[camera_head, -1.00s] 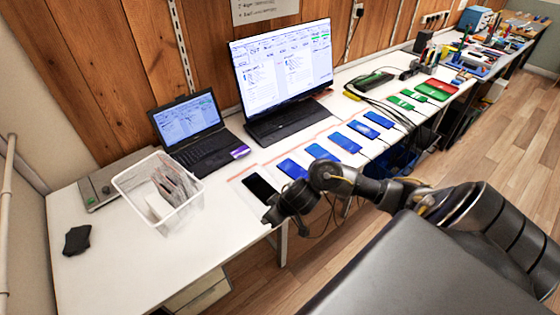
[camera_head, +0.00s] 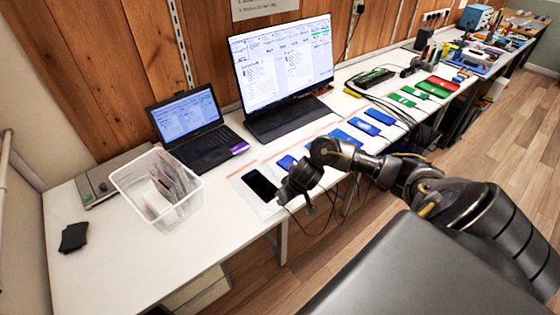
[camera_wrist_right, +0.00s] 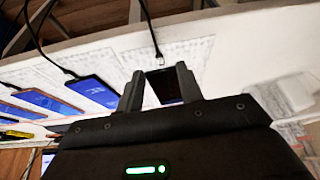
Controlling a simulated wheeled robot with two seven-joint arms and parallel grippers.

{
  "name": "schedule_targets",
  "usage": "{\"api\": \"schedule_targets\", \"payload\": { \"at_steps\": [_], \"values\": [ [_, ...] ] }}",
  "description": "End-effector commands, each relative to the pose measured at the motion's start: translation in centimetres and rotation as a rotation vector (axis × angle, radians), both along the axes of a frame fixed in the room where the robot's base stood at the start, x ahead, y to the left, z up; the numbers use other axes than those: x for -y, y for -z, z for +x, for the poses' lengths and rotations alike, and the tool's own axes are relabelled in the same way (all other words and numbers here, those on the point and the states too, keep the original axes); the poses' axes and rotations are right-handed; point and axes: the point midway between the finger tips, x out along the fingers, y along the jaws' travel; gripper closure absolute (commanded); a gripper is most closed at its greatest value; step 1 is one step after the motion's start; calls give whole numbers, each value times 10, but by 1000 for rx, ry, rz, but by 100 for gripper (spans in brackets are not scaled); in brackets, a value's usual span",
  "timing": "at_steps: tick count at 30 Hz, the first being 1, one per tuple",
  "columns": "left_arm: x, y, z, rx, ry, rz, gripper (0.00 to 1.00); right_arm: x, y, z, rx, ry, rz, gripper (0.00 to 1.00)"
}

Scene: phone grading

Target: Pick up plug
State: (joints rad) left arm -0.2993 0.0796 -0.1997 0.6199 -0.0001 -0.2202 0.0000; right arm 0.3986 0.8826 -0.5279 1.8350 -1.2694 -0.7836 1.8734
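The plug (camera_wrist_right: 160,60) is a small light tip on the end of a black cable in the right wrist view. It lies on the white table just beyond the end of a dark phone (camera_wrist_right: 166,88). My right gripper (camera_wrist_right: 159,78) is open, its two fingers spread with the phone and the plug showing between and beyond them. Nothing is held. In the head view my right gripper (camera_head: 284,198) is at the table's front edge, beside the black phone (camera_head: 259,184); the plug cannot be made out there. My left gripper is not in view.
Several blue-screened phones (camera_wrist_right: 92,92) with cables lie in a row beside this one. A clear bin (camera_head: 192,204) with items stands left of the black phone. A laptop (camera_head: 205,152) and a monitor (camera_head: 288,125) stand behind. The front-left table is clear except for a small dark object (camera_head: 74,237).

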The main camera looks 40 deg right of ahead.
Motion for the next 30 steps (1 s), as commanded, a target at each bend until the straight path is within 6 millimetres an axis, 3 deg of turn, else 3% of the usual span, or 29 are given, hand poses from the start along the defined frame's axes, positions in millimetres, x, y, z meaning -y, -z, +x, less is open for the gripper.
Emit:
{"api": "schedule_targets", "payload": {
  "at_steps": [4,13,22,30],
  "values": [
    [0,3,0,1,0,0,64,0,7,2,-2,2,1,63],
    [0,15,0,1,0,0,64,2,44,20,-1,1,1,63],
    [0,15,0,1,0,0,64,2,46,23,1,0,1,63],
    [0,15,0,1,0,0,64,2,46,23,1,0,1,97]
  ]
}}
